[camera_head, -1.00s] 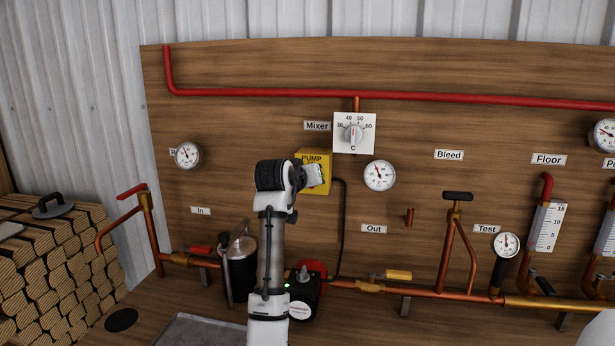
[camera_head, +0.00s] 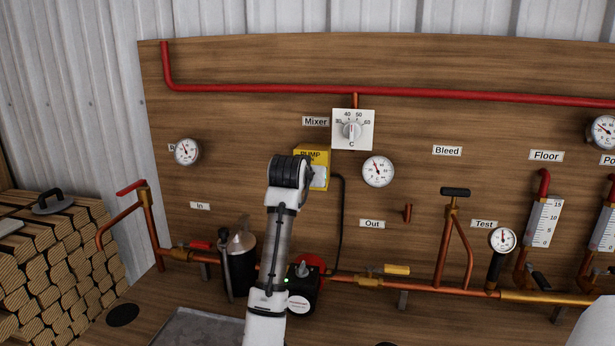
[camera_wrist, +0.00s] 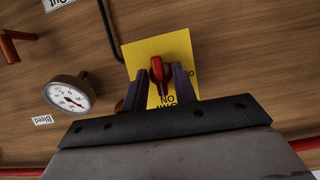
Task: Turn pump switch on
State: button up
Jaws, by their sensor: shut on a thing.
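The yellow pump box (camera_head: 318,153), marked PUMP, is on the wooden panel below the mixer dial. My wrist covers part of its front in the head view. In the wrist view the yellow box face (camera_wrist: 184,48) carries a red switch lever (camera_wrist: 157,70). My gripper (camera_wrist: 160,86) has its two dark fingers on either side of the lever, shut on it. The label under the lever is partly covered. In the head view my fingers are mostly hidden behind the wrist.
The mixer dial (camera_head: 352,130) is just above the box and a round gauge (camera_head: 378,171) is to its right. A black cable (camera_head: 343,225) runs down from the box. A black canister (camera_head: 241,265) and copper pipes with valves line the panel below.

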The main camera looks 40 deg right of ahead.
jog(key=o, duration=0.6)
jog(key=b+v, duration=0.3)
jog(key=v, duration=1)
jog(key=shift+s+a+b, duration=0.25)
jog(key=shift+a+b, duration=0.05)
jog(key=shift+b, duration=0.1)
jog(key=shift+r, duration=0.15)
